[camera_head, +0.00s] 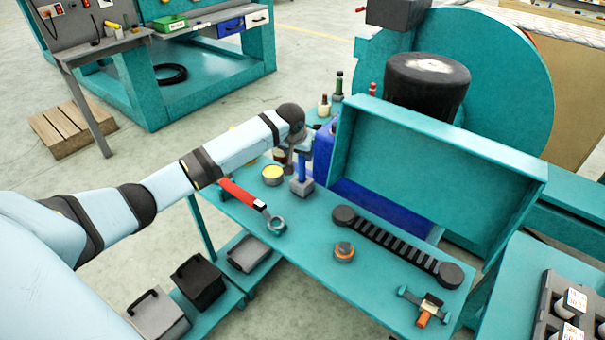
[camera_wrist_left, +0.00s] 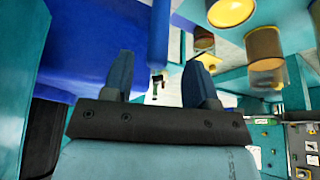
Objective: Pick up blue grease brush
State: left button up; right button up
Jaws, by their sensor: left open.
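The blue grease brush (camera_head: 301,170) stands upright on the teal bench, its blue handle up and its grey block-like end down. My left gripper (camera_head: 296,150) is at the top of the handle, pointing down from the end of its arm. In the left wrist view a blue upright handle (camera_wrist_left: 160,35) shows between the two fingers of the left gripper (camera_wrist_left: 158,62). The fingers stand apart, with a gap on each side of the handle. Whether either finger touches it cannot be told. My right gripper is not in view.
A yellow-topped tin (camera_head: 273,174) and a red-handled wrench (camera_head: 245,195) lie left of the brush. A blue container (camera_head: 323,150) stands close on its right, beside a tall teal panel (camera_head: 430,165). A black ribbed strip (camera_head: 395,245) and an orange-topped round part (camera_head: 344,252) lie nearer.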

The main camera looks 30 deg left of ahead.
aim_at(302, 163)
pick_arm(q)
jog(key=b+x, duration=0.1)
jog(key=x, duration=0.4)
jog(key=shift+d+f, duration=0.1)
jog(key=shift+f, duration=0.3)
jog(key=shift+c, duration=0.2)
grip_shut()
